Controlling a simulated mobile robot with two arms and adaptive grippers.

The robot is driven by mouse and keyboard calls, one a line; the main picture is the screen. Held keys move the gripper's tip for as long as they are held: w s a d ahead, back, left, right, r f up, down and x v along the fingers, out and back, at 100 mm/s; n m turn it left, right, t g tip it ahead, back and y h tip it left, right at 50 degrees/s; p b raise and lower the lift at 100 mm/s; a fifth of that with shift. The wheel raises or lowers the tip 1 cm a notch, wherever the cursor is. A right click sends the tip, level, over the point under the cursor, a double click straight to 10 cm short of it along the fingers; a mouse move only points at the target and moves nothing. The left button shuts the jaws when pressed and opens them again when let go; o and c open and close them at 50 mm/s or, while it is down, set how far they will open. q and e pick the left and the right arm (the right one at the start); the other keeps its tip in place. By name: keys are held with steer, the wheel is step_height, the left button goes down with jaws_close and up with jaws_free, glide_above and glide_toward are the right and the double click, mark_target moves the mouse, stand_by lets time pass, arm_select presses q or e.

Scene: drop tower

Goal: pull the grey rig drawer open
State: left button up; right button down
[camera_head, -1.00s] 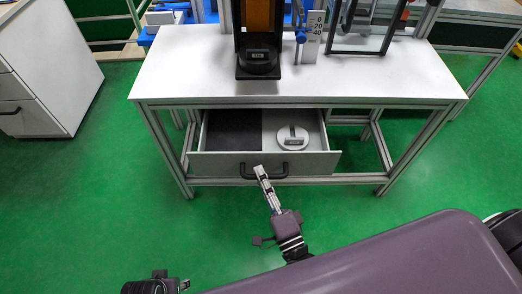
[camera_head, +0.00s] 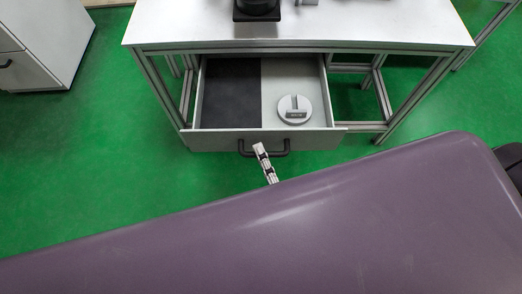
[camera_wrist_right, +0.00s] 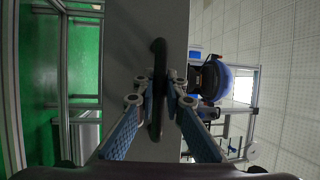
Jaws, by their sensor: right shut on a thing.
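The grey rig drawer (camera_head: 232,141) stands well open under the white-topped table. Its inside shows a dark mat (camera_head: 231,95) on the left and a pale floor on the right. A black bar handle (camera_head: 282,152) runs across its front. My right gripper (camera_head: 259,150) is shut on this handle. In the right wrist view the fingers (camera_wrist_right: 166,84) close around the dark handle (camera_wrist_right: 158,122) in front of the grey drawer front (camera_wrist_right: 130,40). My left gripper is out of view in the head view.
A round grey-white device (camera_head: 294,109) lies in the drawer's right part. The white table top (camera_head: 350,30) carries a black base (camera_head: 257,9). A white cabinet (camera_head: 45,40) stands at the far left. The green floor (camera_head: 80,170) is clear left of the drawer.

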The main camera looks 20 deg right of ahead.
steer(key=c, duration=2)
jaws_free()
steer(key=shift+o, duration=0.2)
steer(key=v, duration=1.2)
steer(key=shift+f, duration=0.1)
